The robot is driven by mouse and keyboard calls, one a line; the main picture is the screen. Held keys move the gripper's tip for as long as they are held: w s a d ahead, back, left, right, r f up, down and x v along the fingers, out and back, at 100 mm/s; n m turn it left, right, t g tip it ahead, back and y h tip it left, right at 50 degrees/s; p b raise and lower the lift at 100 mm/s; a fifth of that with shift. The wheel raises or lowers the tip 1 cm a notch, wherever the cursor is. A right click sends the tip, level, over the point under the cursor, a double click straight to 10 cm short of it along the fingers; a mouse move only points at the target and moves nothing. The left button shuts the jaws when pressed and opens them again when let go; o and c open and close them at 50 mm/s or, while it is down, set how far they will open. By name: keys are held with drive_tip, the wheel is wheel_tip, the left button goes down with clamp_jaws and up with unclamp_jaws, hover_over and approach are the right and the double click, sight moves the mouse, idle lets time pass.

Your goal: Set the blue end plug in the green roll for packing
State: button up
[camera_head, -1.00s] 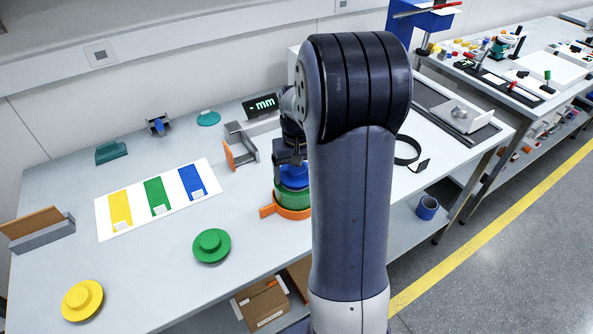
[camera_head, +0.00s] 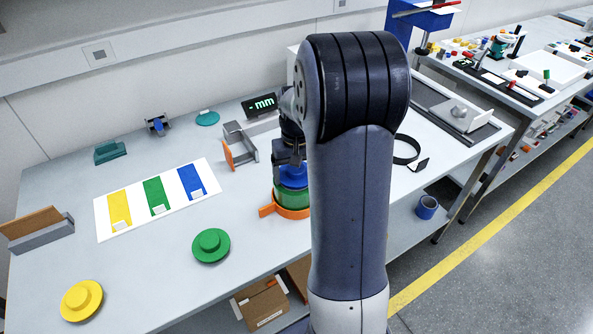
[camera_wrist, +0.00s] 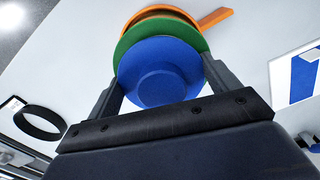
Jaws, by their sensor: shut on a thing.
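The blue end plug (camera_wrist: 160,72) is between the two fingers of my gripper (camera_wrist: 165,85) in the wrist view. It also shows in the head view (camera_head: 294,175), under my gripper (camera_head: 288,152) and partly behind my arm. My gripper is shut on the plug. The green roll (camera_head: 292,195) stands upright in an orange holder (camera_head: 268,211), directly below the plug. Its green rim (camera_wrist: 124,46) shows around the plug in the wrist view. I cannot tell how deep the plug sits in the roll.
A green plug (camera_head: 211,245) and a yellow plug (camera_head: 82,300) lie at the table's front left. A white card (camera_head: 135,195) with yellow, green and blue stripes lies behind them. A grey and orange bracket (camera_head: 240,150) stands close left of my gripper. A black ring (camera_head: 407,150) lies to the right.

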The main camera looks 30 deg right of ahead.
drive_tip(key=shift+r, duration=0.15)
drive_tip(key=o, duration=0.7)
wheel_tip(320, 180, up, 11)
drive_tip(key=shift+f+b, duration=0.1)
drive_tip(key=shift+b, duration=0.25)
wheel_tip(320, 180, down, 11)
drive_tip(key=shift+f, duration=0.2)
drive_tip(key=shift+r, duration=0.3)
idle(0.3)
drive_tip(key=shift+r+p, duration=0.1)
drive_tip(key=shift+p, duration=0.2)
